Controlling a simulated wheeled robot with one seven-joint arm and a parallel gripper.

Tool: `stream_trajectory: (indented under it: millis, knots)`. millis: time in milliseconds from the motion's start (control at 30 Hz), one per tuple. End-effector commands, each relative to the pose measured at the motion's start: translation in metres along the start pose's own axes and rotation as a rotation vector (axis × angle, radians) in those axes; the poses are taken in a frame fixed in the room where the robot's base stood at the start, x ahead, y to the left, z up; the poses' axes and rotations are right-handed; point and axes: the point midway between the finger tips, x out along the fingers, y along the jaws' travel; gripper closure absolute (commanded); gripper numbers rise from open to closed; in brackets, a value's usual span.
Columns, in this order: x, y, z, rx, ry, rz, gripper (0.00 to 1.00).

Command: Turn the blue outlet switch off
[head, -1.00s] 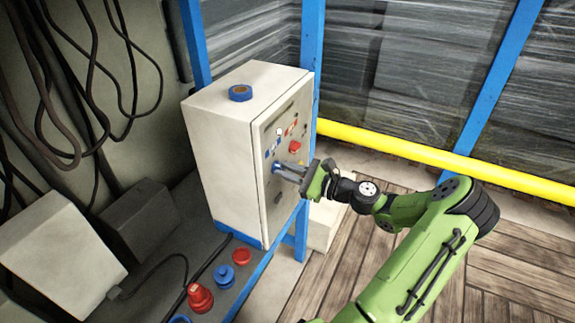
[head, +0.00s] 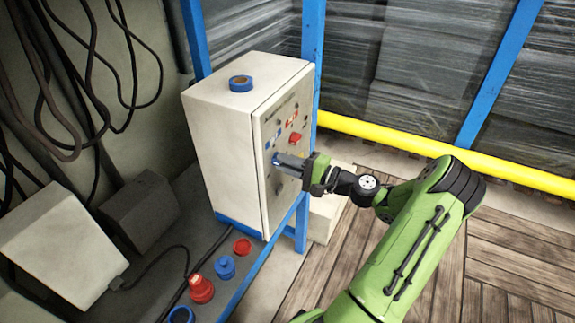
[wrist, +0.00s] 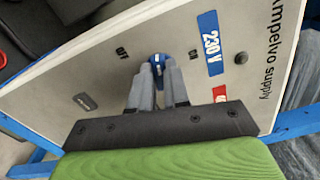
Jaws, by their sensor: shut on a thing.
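The blue outlet switch (wrist: 157,60) sits on the front panel of a white cabinet (head: 218,150). In the head view it shows as a small bit of blue at the fingertips (head: 276,158). My gripper (wrist: 157,80) reaches the panel and its two grey fingers are shut on the switch, one on each side. The fingers hide much of the switch, and I cannot tell its exact turn position. A blue label reading "230 V" (wrist: 210,42) is to its right in the wrist view.
A red knob (head: 295,138) and several small labels are on the panel near my gripper. A blue tape roll (head: 240,83) lies on the cabinet. Red and blue plugs (head: 201,289) stand on the grey bench below. A yellow rail (head: 430,152) runs behind my arm.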

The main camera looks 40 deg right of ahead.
Motion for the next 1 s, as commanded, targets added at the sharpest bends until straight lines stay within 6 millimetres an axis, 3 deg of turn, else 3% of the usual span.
stream_trajectory:
  millis: [400,967,1000]
  knots:
    - [-0.0003,0.0030,-0.0003,-0.191,0.000,0.004,1.00]
    - [-0.0004,0.0026,-0.0003,-0.221,0.000,0.005,1.00]
    - [-0.0004,0.0027,-0.0003,-0.221,0.000,0.005,0.81]
